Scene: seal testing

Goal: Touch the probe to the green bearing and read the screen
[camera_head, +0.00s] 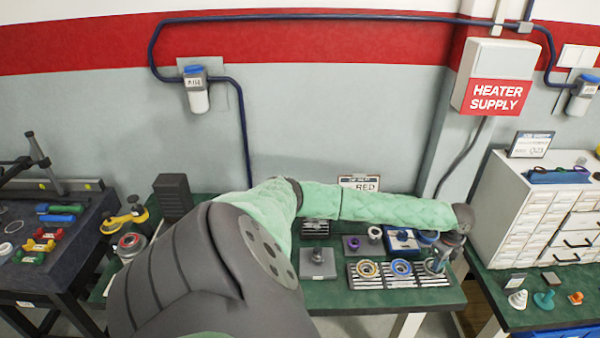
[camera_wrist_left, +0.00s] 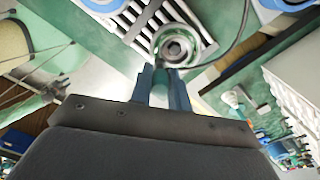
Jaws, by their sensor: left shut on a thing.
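My left arm reaches across the bench from the left. Its gripper (camera_wrist_left: 163,82) is shut on a slim probe (camera_wrist_left: 160,92), mostly hidden between the fingers. In the left wrist view the fingertips are just in front of a pale green-grey ringed bearing (camera_wrist_left: 178,46); I cannot tell whether the probe touches it. In the head view this bearing (camera_head: 436,266) is at the right end of a slotted rack (camera_head: 420,284), beside a blue bearing (camera_head: 401,267) and a cream one (camera_head: 367,269). A blue boxed device (camera_head: 402,240) stands behind; no reading is legible. My right gripper is not in view.
A thin dark cable (camera_wrist_left: 236,38) curves near the fingers. A white drawer cabinet (camera_head: 512,209) is on the right bench, with small cones (camera_head: 517,299) in front.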

